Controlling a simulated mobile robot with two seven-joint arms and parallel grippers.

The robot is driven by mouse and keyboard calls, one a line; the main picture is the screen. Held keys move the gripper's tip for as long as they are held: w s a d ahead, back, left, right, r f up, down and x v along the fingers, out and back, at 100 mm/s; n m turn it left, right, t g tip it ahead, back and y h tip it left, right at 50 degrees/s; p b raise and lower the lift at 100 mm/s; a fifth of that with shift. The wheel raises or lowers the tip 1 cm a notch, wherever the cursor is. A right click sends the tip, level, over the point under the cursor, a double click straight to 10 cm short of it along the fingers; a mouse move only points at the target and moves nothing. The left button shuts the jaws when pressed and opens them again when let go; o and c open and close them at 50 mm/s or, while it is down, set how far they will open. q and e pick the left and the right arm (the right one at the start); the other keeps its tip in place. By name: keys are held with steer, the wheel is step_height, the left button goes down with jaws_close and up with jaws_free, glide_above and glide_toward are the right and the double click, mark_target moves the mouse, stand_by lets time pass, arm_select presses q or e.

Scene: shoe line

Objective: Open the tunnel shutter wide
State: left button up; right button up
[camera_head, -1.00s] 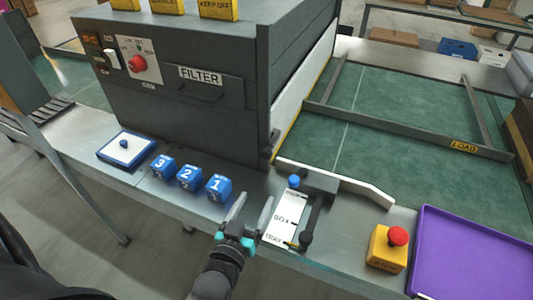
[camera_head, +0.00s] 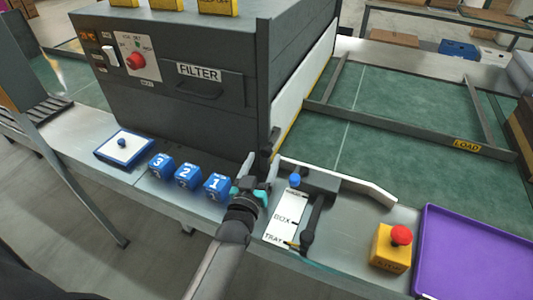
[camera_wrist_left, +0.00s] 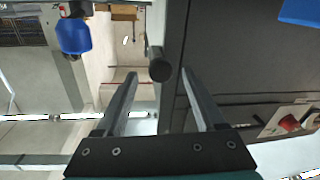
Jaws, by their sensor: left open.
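The tunnel shutter (camera_head: 303,92) looks like the white panel with a yellow lower edge on the right side of the dark filter tunnel (camera_head: 180,80). Its lower edge is close to the green belt. A dark handle (camera_head: 273,142) stands at the tunnel's near right corner. My left gripper (camera_head: 262,166) is open just in front of that corner. In the left wrist view a dark round knob (camera_wrist_left: 160,70) lies between the open fingertips (camera_wrist_left: 158,82), with gaps visible on both sides. I cannot tell how deep it sits. My right gripper is not in view.
Blue numbered blocks (camera_head: 187,176) stand left of the gripper. A lever with a BOX/TRAY plate (camera_head: 279,222) is to its right. Further right are a yellow stop button box (camera_head: 390,248) and a purple tray (camera_head: 470,260). The green belt (camera_head: 400,100) lies behind.

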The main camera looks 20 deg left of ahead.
mark_target(265, 155)
arm_select(q)
steer(key=shift+w+a+b, duration=0.2)
steer(key=shift+w, duration=0.8)
steer(key=shift+w+a+b, duration=0.15)
steer(key=shift+w, duration=0.85)
jaws_close()
